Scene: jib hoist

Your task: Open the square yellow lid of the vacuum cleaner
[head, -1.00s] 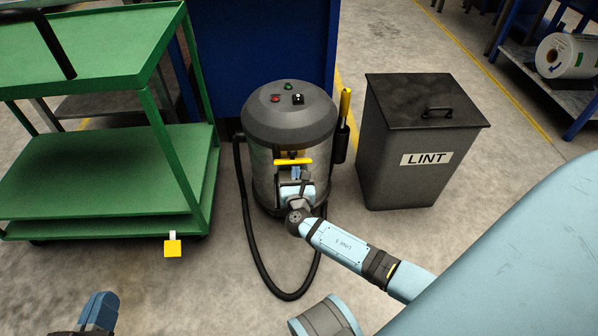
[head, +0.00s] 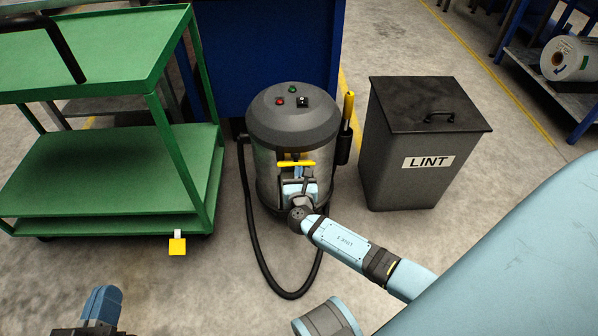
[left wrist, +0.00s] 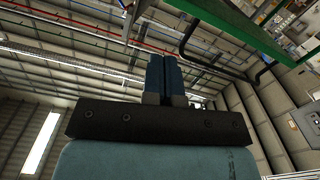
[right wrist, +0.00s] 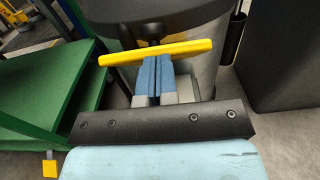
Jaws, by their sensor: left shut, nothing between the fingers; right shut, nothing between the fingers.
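The vacuum cleaner (head: 292,125) is a grey drum with a dark domed top, standing on the floor. Its yellow lid (head: 296,163) shows on the front as a narrow, nearly edge-on bar; its square face is not visible. In the right wrist view the lid (right wrist: 190,48) crosses just above my fingertips. My right gripper (head: 298,174) is shut and empty at the drum's front, its fingertips (right wrist: 158,60) at the lid's lower edge; I cannot tell if they touch. My left gripper (head: 104,298) is shut and empty at the lower left, far from the vacuum; its fingers (left wrist: 163,75) point upward.
A green trolley (head: 110,180) stands left, with a yellow square piece (head: 177,246) at its lower corner. A black hose (head: 252,240) loops on the floor around the drum's front. A yellow-handled tool (head: 348,107) hangs at the drum's right. A LINT bin (head: 420,140) stands farther right.

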